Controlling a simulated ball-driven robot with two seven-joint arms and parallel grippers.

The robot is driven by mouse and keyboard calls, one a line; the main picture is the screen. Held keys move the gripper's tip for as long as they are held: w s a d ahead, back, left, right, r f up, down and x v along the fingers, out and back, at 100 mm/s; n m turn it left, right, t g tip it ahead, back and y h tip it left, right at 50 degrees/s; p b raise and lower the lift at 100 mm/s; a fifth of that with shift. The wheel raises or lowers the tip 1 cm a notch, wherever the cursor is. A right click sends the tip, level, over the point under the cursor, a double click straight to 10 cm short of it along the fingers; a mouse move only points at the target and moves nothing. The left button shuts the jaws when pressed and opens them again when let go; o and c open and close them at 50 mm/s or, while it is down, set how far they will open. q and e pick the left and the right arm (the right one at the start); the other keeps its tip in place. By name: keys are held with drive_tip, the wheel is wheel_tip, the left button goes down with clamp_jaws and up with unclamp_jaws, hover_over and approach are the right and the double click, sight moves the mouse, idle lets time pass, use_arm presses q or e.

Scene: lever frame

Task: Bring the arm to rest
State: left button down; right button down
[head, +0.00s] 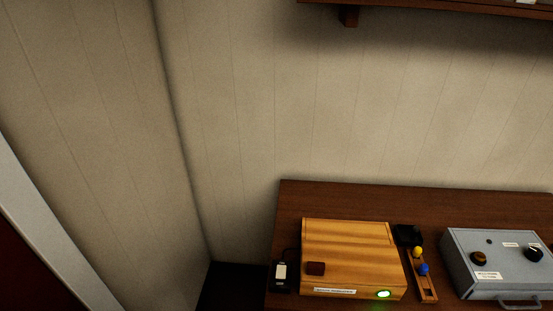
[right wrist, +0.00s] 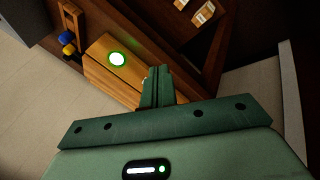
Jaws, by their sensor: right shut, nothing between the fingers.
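My right gripper (right wrist: 158,88) shows in the right wrist view as green fingers pressed together, with nothing between them. Its tips lie in the picture close to the wooden box (right wrist: 98,48) with a lit green button (right wrist: 117,59). Whether they touch the box cannot be told. Neither gripper shows in the head view.
The dark wooden desk (head: 330,200) stands against a panelled wall. Right of the box are a narrow wooden frame with yellow (head: 417,252) and blue (head: 424,269) knobs and a grey metal box (head: 490,260) with dials. A small black device (head: 281,275) lies left. A shelf (head: 430,8) hangs above.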

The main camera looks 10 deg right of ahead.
drive_tip(key=s+a+f+m+g+y+b, duration=0.1)
drive_tip(key=s+f+b, duration=0.3)
drive_tip(key=f, duration=1)
drive_tip(key=s+a+f+g+y+b, duration=0.15)
drive_tip(key=s+f, duration=0.35)
drive_tip(key=f, duration=0.8)
drive_tip(key=s+f+m+g+b, duration=0.2)
drive_tip(key=s+f+b, duration=0.2)
drive_tip(key=s+f, duration=1)
drive_tip(key=shift+s+d+b, duration=0.2)
drive_tip(key=shift+s+b, duration=0.2)
drive_tip(key=shift+s, duration=0.4)
drive_tip(key=shift+g+y, duration=0.25)
